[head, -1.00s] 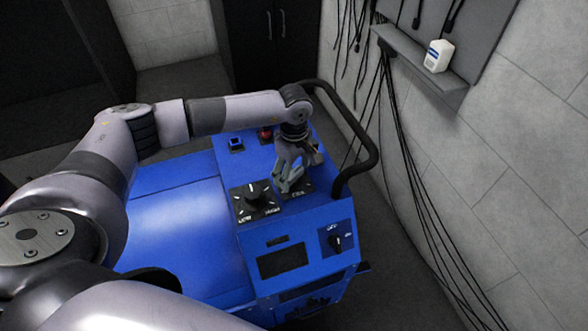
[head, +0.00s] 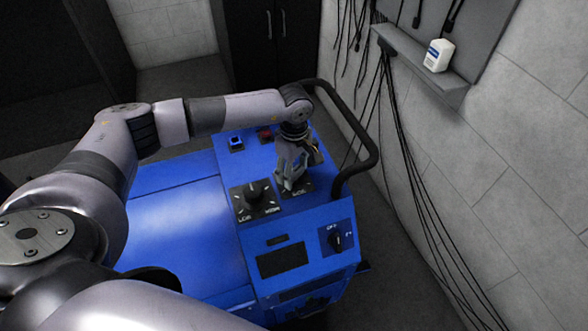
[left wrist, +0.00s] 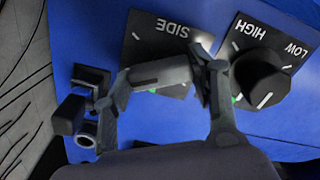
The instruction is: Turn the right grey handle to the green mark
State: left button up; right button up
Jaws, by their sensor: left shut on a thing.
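The right grey handle (left wrist: 158,74) shows as a grey bar with a dark line, over a black plate (left wrist: 160,45) lettered SIDE in the left wrist view. My left gripper (left wrist: 155,80) has a finger at each end of the bar and is shut on it. In the head view my left gripper (head: 291,178) comes down over this plate and hides most of the handle. A small green spot (left wrist: 237,98) shows beside my right-hand finger, at the edge of the neighbouring dial plate. My right gripper is out of view.
A black knob (head: 253,196) on a LOW–HIGH plate sits just left of my gripper. A smaller switch (head: 337,241) is on the front face. A red button (head: 265,135) lies behind. A black rail (head: 372,150) curves along the right side, near the wall.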

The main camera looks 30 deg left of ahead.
pick_arm(q)
jog(key=shift+f+n+b, duration=0.1)
jog(key=shift+n+b, duration=0.65)
jog(key=shift+n, duration=0.45)
jog(key=n+b, duration=0.1)
jog(key=n, duration=0.2)
jog(key=shift+n+b, duration=0.3)
jog(key=n+b, duration=0.1)
jog(key=n, duration=0.4)
jog(key=shift+a+n+b, duration=0.15)
jog(key=shift+n+b, duration=0.15)
jog(key=shift+b, duration=0.05)
jog(key=o, duration=1.2)
jog(key=shift+c, duration=0.2)
